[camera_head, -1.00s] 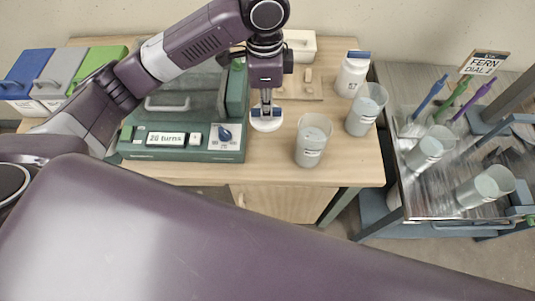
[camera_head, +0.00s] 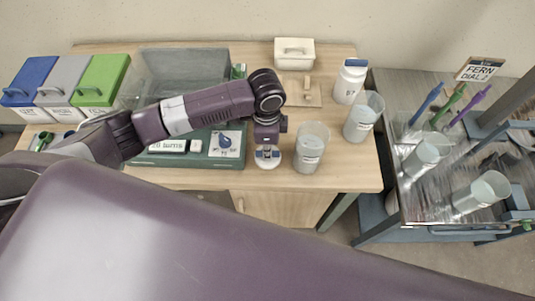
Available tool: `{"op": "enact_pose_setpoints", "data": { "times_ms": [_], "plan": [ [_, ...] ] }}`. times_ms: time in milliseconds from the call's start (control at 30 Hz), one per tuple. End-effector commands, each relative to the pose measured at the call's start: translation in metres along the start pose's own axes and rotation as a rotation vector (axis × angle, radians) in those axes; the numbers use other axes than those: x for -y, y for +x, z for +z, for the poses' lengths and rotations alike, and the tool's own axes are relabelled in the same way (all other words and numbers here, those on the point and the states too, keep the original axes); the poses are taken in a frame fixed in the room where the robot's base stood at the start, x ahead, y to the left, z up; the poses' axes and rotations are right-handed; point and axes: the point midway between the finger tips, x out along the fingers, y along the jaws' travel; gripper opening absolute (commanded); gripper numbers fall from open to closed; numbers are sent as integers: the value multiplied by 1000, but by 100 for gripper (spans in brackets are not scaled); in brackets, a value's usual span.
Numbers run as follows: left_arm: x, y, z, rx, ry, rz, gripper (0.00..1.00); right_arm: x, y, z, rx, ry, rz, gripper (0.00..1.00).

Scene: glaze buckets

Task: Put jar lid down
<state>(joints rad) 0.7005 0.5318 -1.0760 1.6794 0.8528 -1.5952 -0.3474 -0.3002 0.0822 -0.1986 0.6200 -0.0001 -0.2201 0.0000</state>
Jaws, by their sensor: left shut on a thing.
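My left gripper (camera_head: 268,152) points down at the front part of the wooden table, left of the nearest glaze bucket. It is shut on the jar lid (camera_head: 267,164), a pale round piece that shows just below the fingers. The gripper hides part of the lid. I cannot tell whether the lid touches the table. A white jar (camera_head: 349,86) with a blue top stands at the back right of the table. My right gripper is not in view.
Grey buckets (camera_head: 311,148) and (camera_head: 362,118) stand right of the gripper. The green machine (camera_head: 210,160) is close on its left. A wooden board (camera_head: 306,98) and white handled box (camera_head: 294,45) lie behind. The metal cart (camera_head: 410,178) holds more buckets and coloured tools.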

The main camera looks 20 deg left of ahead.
Motion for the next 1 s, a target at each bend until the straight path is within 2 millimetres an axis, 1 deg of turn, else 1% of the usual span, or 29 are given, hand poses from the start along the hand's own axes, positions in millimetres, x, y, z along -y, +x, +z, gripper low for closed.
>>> {"op": "enact_pose_setpoints", "data": {
  "times_ms": [33,100,200,600,633,767,1000],
  "plan": [
    [-2,9,1,3,0,4,0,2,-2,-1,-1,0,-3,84],
    [-2,20,0,1,-1,5,0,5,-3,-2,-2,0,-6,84],
    [-1,29,0,1,-1,2,0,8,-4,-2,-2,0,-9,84],
    [-1,35,0,1,0,2,0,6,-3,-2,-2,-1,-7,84],
    [-1,35,0,0,0,1,11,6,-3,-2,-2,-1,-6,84],
    [-1,35,1,1,0,2,26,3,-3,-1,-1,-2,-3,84],
    [-1,35,1,1,0,2,27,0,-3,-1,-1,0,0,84]
  ]
}}
